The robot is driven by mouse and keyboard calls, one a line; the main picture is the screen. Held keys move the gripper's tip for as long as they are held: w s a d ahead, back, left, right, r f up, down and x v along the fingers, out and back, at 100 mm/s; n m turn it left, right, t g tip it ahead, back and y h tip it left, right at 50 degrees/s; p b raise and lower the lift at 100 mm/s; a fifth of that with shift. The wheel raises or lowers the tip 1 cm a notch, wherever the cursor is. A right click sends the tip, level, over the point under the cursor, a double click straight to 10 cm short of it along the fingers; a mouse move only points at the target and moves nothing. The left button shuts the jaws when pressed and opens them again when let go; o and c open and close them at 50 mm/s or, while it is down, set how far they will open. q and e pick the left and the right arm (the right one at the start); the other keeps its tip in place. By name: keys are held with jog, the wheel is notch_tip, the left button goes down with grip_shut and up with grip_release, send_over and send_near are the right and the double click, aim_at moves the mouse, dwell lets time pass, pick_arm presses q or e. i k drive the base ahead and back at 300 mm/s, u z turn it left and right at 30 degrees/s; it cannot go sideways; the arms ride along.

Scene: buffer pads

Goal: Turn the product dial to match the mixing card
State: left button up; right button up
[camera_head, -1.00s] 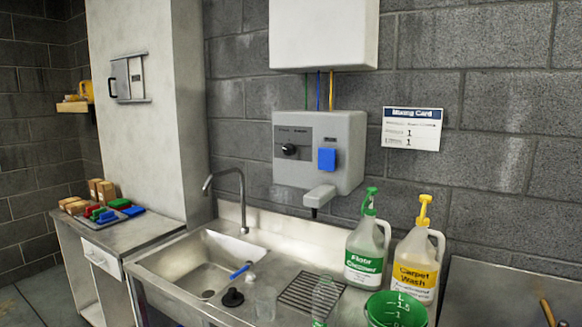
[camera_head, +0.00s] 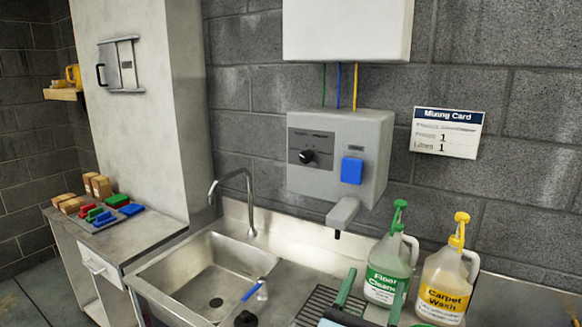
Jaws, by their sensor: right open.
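The product dial (camera_head: 307,157) is a black knob on the dark panel of the grey wall dispenser (camera_head: 372,137). A small light mark shows on the knob, but its setting is too small to read. A blue button (camera_head: 352,170) sits to the right of the dial. My left gripper is out of view.
The dispenser's spout (camera_head: 342,214) juts out below it. A green-topped floor cleaner bottle (camera_head: 386,272) and a yellow-topped carpet wash bottle (camera_head: 443,292) stand on the counter. A tall tap (camera_head: 247,195) rises behind the sink (camera_head: 180,270). The space before the dial is clear.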

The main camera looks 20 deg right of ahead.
aim_at(307, 156)
jog(key=i, duration=1.45)
